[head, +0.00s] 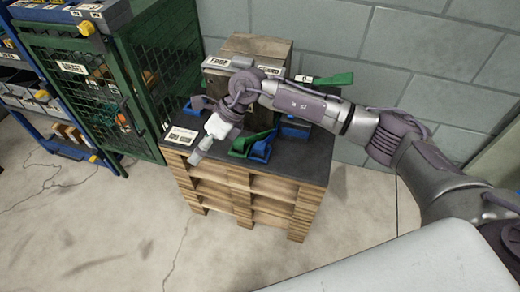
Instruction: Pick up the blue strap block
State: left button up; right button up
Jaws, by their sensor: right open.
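Blue pieces that could be the blue strap block lie on the dark top of a wooden pallet stack (318,152) in the head view. One blue piece (262,149) is at the front, beside a green strap (241,146). Another blue piece (295,128) sits behind it, partly covered by my right arm. A third blue piece (189,112) is at the left, behind my right gripper. My right gripper (197,155) is open over the front left of the stack, left of the front blue piece. I cannot tell its exact height. My left gripper is out of view.
A box-like block (259,47) stands at the back of the stack, with another green strap (334,79) to its right. A green mesh cabinet (85,95) stands close on the left, beside blue shelving (48,118). A block wall is behind; the floor in front is clear.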

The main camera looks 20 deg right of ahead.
jog(key=w+d+h, duration=0.3)
jog(key=d+h, duration=0.1)
jog(key=d, duration=0.5)
jog(key=w+d+h, duration=0.3)
jog(key=d+h, duration=0.1)
jog(key=d, duration=0.4)
send_over(260, 145)
jog(key=f, duration=0.4)
jog(key=s+f, duration=0.1)
jog(key=f, duration=0.1)
jog(key=shift+d+f+b, duration=0.1)
jog(key=shift+f+b, duration=0.1)
jog(key=shift+b, duration=0.1)
jog(key=f, duration=0.5)
jog(key=shift+w+f+b, duration=0.3)
jog(key=shift+w, duration=0.05)
jog(key=shift+f, duration=0.3)
jog(key=c, duration=1)
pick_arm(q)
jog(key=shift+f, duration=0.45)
pick_arm(e)
jog(key=shift+c, duration=0.8)
jog(key=shift+r, duration=0.15)
